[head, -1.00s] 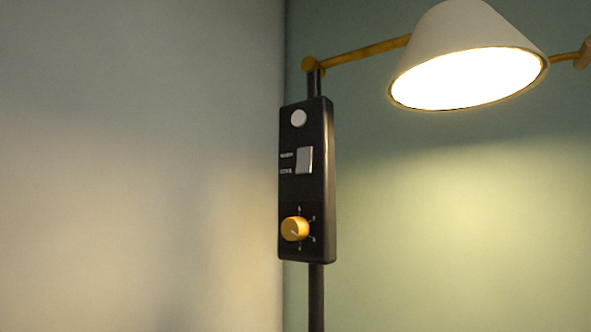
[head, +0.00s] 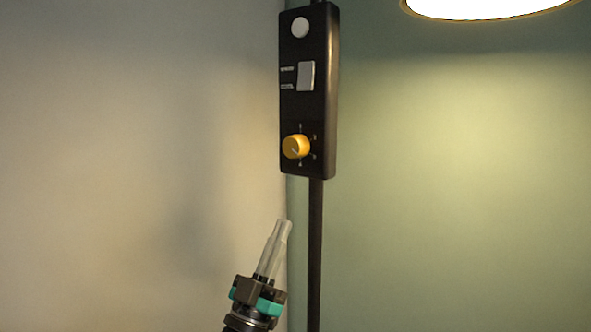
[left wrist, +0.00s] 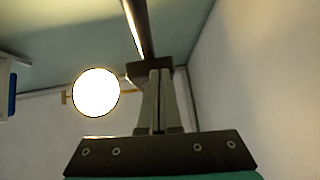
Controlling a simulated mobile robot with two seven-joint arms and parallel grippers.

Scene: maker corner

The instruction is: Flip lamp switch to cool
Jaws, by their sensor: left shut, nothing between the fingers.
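The lamp's black control box (head: 318,110) is on a dark pole (head: 315,240) in the head view. The lamp shade (head: 490,8) is lit at the upper right. My left gripper (head: 283,224) is shut and empty, below the box and left of the pole, pointing up. In the left wrist view its fingers (left wrist: 160,75) are together, with the box (left wrist: 150,70) partly hidden behind them. My right gripper is not in view.
A pale wall (head: 130,150) stands to the left and a green wall (head: 460,200) behind the pole. The space around the box is clear. The bright lamp disc (left wrist: 96,93) shows left of the fingers in the left wrist view.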

